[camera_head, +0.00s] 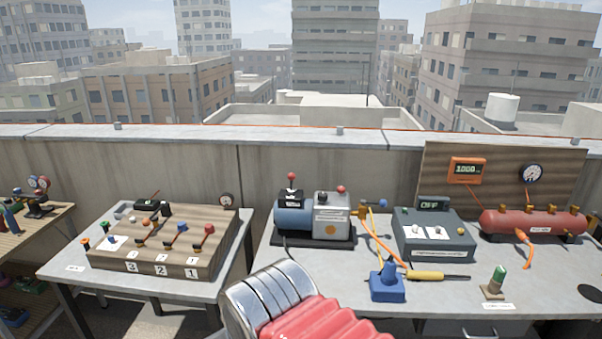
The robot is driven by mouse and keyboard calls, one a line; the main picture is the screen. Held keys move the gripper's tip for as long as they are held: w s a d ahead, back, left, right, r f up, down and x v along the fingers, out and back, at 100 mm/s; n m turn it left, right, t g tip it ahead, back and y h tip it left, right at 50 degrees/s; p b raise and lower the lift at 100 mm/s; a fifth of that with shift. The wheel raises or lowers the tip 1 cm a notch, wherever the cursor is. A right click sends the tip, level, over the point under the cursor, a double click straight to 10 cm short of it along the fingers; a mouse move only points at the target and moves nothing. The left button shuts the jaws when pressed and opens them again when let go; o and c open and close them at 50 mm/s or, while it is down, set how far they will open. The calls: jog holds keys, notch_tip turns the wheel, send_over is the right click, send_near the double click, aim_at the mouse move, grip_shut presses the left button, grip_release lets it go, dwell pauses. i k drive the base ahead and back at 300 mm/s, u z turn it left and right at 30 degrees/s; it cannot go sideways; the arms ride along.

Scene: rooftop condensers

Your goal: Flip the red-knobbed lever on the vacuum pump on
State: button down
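The vacuum pump (295,218) stands on the right-hand table, with a blue cylindrical motor and a grey block on a dark base. A lever with a red knob (291,176) stands roughly upright from a small black switch box (290,197) on top of the motor. The box's label is too small to read. A second red knob (341,189) sits on top of the grey block. A silver and red ribbed part of my arm shows at the bottom centre, in front of the table. My gripper's fingers are not in view.
Right of the pump are a blue valve fitting, orange hoses, a grey box (434,236) reading OFF, and a red manifold (533,224). A blue block (387,284) and a yellow-handled screwdriver (428,275) lie in front. A wooden lever panel (160,240) is on the left table.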

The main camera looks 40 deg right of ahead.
aim_at(291, 176)
jog(key=u, duration=0.05)
jog(key=i, duration=0.95)
jog(key=u, duration=0.55)
